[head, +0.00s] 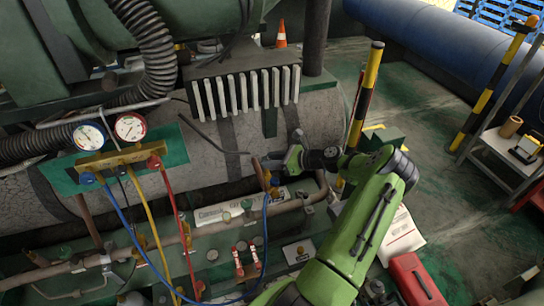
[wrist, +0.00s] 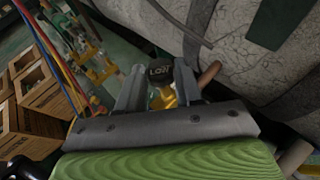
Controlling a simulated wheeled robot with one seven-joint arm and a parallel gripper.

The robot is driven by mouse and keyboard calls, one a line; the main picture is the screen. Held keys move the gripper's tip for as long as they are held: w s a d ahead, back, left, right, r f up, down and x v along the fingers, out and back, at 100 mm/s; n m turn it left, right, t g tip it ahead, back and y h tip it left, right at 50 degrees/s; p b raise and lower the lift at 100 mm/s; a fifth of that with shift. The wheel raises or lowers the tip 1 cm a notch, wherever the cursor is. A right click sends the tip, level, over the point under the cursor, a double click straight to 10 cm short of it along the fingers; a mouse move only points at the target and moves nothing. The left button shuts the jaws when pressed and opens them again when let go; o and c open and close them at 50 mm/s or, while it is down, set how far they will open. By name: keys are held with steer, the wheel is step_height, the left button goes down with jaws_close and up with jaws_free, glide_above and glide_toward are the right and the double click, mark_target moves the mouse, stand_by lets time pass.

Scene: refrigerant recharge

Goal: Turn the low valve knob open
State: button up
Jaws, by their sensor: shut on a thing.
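The low valve knob (wrist: 160,72) is dark with the word LOW on its top, and it sits on a yellow brass fitting (wrist: 165,97) in the wrist view. My gripper (wrist: 159,76) is shut on the knob, with one grey finger on each side. In the head view my gripper (head: 268,166) is at the centre, in front of the large grey tank. The knob is mostly hidden there by the fingers. A blue hose (head: 266,222) hangs below the gripper from the fitting.
A manifold with a blue-rimmed gauge (head: 88,135) and a red-rimmed gauge (head: 130,126) is at left, with blue, yellow and red hoses. Pipes (head: 240,218) and red-handled valves (head: 238,262) lie below the gripper. A yellow-black post (head: 366,95) stands to the right.

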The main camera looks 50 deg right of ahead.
steer(key=shift+w+d+f+n+g+y+b, duration=0.15)
steer(key=shift+n+g+y+b, duration=0.4)
steer(key=shift+n+y, duration=0.4)
steer(key=shift+w+d+r+n+g+y+b, duration=0.15)
steer(key=shift+n+g+y+b, duration=0.35)
steer(key=shift+n+y, duration=0.4)
steer(key=shift+w+d+f+n+g+y+b, duration=0.15)
steer(key=shift+n+g+y+b, duration=0.4)
steer(key=shift+n+y, duration=0.35)
steer(key=shift+s, duration=0.15)
steer(key=o, duration=1)
steer(key=shift+o, duration=0.2)
